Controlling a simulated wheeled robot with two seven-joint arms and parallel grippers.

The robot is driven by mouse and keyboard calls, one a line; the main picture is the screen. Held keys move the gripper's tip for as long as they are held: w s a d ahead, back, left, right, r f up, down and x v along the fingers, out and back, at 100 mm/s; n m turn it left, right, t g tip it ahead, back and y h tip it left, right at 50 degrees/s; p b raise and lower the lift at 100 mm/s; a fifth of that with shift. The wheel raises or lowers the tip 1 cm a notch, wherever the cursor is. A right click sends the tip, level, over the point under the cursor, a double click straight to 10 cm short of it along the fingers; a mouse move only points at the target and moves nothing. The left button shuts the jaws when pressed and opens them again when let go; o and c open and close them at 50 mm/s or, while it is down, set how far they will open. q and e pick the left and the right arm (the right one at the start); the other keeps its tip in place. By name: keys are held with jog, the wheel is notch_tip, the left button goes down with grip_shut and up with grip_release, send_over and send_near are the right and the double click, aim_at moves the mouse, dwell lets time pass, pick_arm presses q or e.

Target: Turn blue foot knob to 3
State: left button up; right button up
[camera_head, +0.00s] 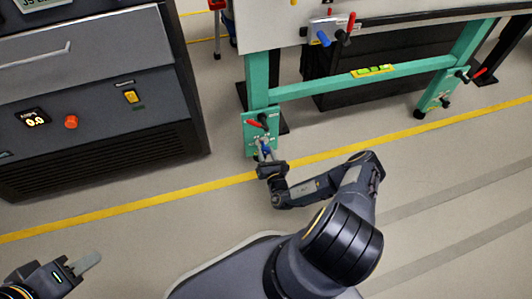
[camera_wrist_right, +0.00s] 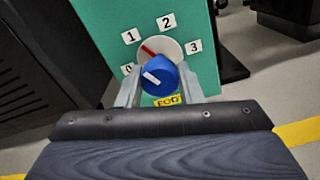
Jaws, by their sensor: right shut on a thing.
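The blue foot knob (camera_wrist_right: 158,76) sits on a white dial disc on the teal foot plate (camera_wrist_right: 200,30) of the table leg. The labels 0, 1, 2 and 3 surround it. A red pointer line (camera_wrist_right: 147,50) on the disc points up and left, toward the 1. The white mark on the blue knob also points up and left. My right gripper (camera_wrist_right: 160,92) is shut on the blue knob, with a finger on each side. It also shows at the leg's foot in the head view (camera_head: 264,152). My left gripper (camera_head: 86,262) is low at the left, away from the table; its opening is unclear.
A yellow tag (camera_wrist_right: 167,100) is below the knob. Above the foot in the head view is a red-handled knob (camera_head: 257,123). A dark cabinet (camera_head: 95,110) stands at the left. A second teal foot (camera_head: 435,95) is at the right.

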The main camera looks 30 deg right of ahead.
jog(key=shift+m, duration=0.3)
jog(key=m, duration=0.5)
jog(key=shift+m, duration=0.3)
jog(key=m, duration=0.5)
jog(key=shift+b, duration=0.35)
jog(key=m, duration=0.4)
jog(key=shift+b, duration=0.35)
jog(key=m, duration=0.3)
jog(key=shift+m+b, duration=0.3)
jog(key=shift+b, duration=0.1)
jog(key=m, duration=0.4)
jog(key=shift+m+b, duration=0.35)
jog(key=shift+m, duration=0.35)
jog(key=o, duration=1)
jog(key=shift+c, duration=0.2)
